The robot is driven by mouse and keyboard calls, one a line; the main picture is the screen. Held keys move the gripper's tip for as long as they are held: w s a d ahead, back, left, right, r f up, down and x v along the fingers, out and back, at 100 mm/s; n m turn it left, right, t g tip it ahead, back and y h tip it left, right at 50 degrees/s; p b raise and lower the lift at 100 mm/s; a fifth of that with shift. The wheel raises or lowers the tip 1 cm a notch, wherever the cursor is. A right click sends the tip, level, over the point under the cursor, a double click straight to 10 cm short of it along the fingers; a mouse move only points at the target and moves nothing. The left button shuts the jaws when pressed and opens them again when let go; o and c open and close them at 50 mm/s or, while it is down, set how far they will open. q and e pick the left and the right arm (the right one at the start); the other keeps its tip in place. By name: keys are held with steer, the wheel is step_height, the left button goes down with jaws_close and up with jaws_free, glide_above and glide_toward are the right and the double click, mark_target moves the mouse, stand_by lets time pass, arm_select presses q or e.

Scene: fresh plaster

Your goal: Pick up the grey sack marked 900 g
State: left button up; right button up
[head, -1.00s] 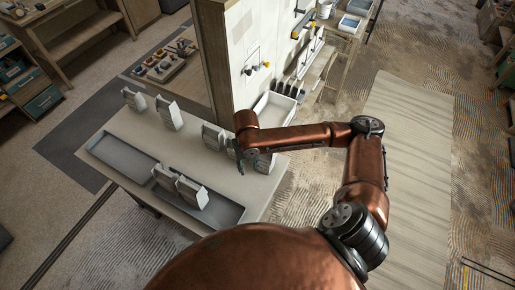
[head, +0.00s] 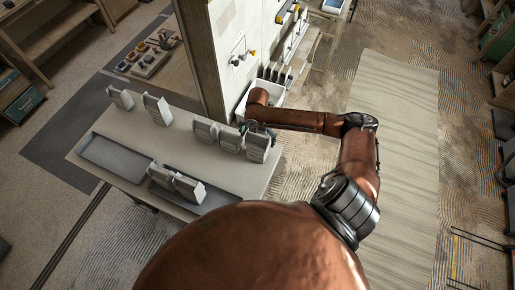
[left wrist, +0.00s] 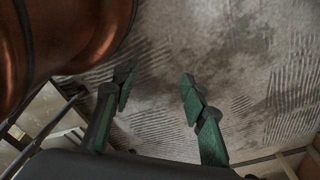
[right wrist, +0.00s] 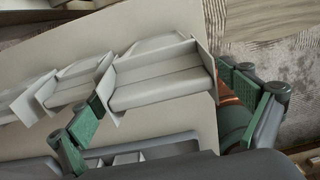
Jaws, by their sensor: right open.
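Several grey sacks stand on the table: two at the far left, the nearer being this sack (head: 157,109), and three in a row at the right, the left sack (head: 204,131), middle sack (head: 229,139) and right-end sack (head: 257,148). Two more, one here (head: 188,188), stand at the trays. I cannot read any weight marking. My right gripper (right wrist: 160,88) is open, its fingers on either side of one sack (right wrist: 160,78) in the right wrist view; in the head view it is at the row's right end, partly hidden. My left gripper (left wrist: 156,82) is open and empty above the floor.
The table (head: 215,172) carries two dark shallow trays, a left one (head: 115,158) and a right one (head: 215,200). A post and wall panel (head: 230,60) rise behind it. A white bin (head: 270,97) stands beyond the right end.

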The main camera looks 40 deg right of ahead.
steer(key=f, duration=0.2)
steer(key=shift+s+a+f+p, duration=0.1)
steer(key=shift+a+f+p, duration=0.1)
steer(key=shift+f+p, duration=0.1)
step_height(320, 180, down, 2)
steer(key=shift+f, duration=0.1)
steer(key=c, duration=2)
arm_select(q)
steer(key=shift+s+r, duration=0.3)
steer(key=shift+s, duration=0.3)
arm_select(e)
steer(key=shift+c, duration=0.4)
